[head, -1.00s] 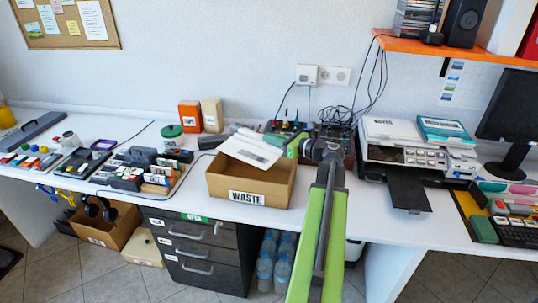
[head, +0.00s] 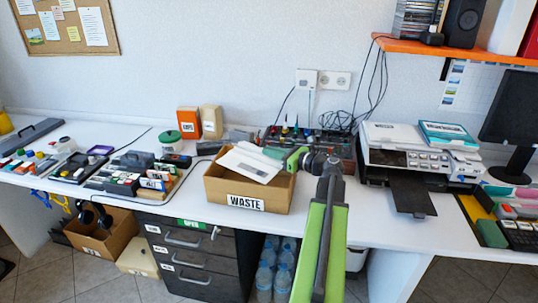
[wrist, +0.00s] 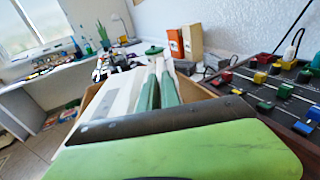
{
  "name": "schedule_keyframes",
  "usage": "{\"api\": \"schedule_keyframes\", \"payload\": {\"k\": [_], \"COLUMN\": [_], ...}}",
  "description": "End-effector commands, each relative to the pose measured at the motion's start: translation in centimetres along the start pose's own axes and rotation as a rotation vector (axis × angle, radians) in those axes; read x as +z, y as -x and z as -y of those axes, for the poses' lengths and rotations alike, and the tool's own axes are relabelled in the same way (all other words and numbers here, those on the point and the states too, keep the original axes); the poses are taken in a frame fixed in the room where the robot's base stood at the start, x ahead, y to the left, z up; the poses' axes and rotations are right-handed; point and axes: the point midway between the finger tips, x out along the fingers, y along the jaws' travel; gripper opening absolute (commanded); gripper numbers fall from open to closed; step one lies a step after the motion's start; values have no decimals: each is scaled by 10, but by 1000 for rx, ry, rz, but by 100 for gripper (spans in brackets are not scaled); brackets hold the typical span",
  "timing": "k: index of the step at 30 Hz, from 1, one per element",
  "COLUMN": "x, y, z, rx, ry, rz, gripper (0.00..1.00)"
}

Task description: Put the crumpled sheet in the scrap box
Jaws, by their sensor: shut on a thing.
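A white sheet (head: 247,164) with a grey patch is over the open top of a brown cardboard box (head: 225,193) labelled WASTE; I take it for the crumpled sheet, though it looks fairly flat here. My gripper (head: 268,153) reaches in from the right and is shut on the sheet. In the wrist view the green and pale fingers (wrist: 158,88) point forward with the white sheet (wrist: 105,104) beside them on the left. The box's cardboard rim (wrist: 92,99) shows behind the sheet. The sheet hides most of the box's inside.
A mixer panel with coloured knobs (head: 338,146) stands behind and right of the box. A printer (head: 392,145) is further right. Orange and beige boxes (head: 188,122) stand behind on the left, and stationery (head: 130,175) crowds the left.

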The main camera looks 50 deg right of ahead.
Motion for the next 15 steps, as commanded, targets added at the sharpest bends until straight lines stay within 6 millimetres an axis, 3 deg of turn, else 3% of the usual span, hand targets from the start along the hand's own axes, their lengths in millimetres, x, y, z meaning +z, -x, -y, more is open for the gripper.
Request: {"api": "schedule_keyframes", "payload": {"k": [3, 4, 9, 15], "x": [-7, -7, -8, -8], "y": [0, 0, 0, 1], "z": [-2, -2, -3, -3], "rx": [5, 5, 6, 7], "ry": [0, -1, -2, -3], "rz": [-15, -15, -15, -15], "gripper": [0, 8, 29, 29]}}
